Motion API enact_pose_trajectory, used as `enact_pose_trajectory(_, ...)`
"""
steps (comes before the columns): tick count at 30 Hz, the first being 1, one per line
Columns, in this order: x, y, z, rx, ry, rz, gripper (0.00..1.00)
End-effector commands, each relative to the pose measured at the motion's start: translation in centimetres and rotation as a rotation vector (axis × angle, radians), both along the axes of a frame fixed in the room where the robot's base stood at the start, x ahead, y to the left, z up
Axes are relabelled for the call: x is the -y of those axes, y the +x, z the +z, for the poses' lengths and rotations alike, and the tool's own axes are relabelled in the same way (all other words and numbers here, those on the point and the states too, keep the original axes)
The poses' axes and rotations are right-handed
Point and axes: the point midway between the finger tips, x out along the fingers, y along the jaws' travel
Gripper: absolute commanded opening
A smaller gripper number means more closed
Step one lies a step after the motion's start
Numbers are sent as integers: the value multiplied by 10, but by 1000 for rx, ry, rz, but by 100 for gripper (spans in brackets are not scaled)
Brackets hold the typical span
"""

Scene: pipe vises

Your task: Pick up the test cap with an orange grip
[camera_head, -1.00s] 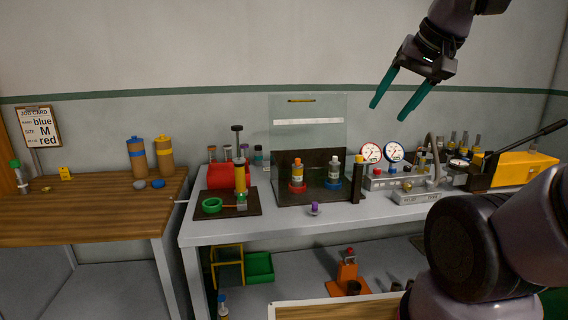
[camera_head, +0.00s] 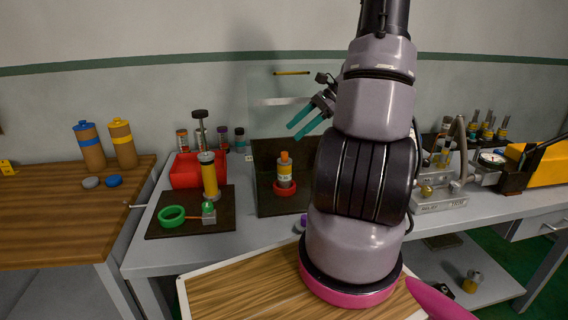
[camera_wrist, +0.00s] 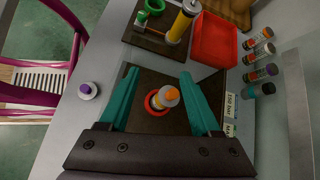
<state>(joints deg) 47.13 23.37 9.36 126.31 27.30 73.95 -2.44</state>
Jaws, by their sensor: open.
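An orange-topped bottle-like piece (camera_head: 285,170) stands upright in a red ring (camera_head: 284,190) on a dark board; I cannot tell whether it is a test cap. From above, its orange top (camera_wrist: 171,93) shows in the wrist view. My gripper (camera_head: 295,132) is open and empty, with teal fingers above and near this piece. In the wrist view the gripper (camera_wrist: 158,72) has its fingers on either side of it, apart from it. A purple-gripped cap (camera_wrist: 87,90) stands on the grey bench; my arm hides most of it in the head view.
A red bin (camera_head: 184,171) and several small bottles (camera_wrist: 261,60) stand beside the board. A yellow cylinder (camera_head: 209,178) and green ring (camera_head: 171,216) occupy another dark mat. A clear panel rises behind the board. A wooden tray (camera_head: 235,290) is in front.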

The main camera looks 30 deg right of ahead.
Motion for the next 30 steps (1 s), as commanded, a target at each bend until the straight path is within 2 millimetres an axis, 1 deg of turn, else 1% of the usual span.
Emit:
enact_pose_trajectory(1,15,1,-18,-29,77,-72,64)
enact_pose_trajectory(3,31,4,-34,-53,166,-152,64)
enact_pose_trajectory(6,49,6,-54,-75,269,-246,64)
enact_pose_trajectory(9,60,7,-67,-85,338,-308,64)
enact_pose_trajectory(12,65,8,-74,-90,375,-343,64)
enact_pose_trajectory(14,63,10,-77,-91,386,-349,64)
enact_pose_trajectory(21,33,27,-92,-92,386,-349,64)
enact_pose_trajectory(26,23,33,-97,-91,384,-351,64)
enact_pose_trajectory(30,12,42,-101,-92,385,-348,64)
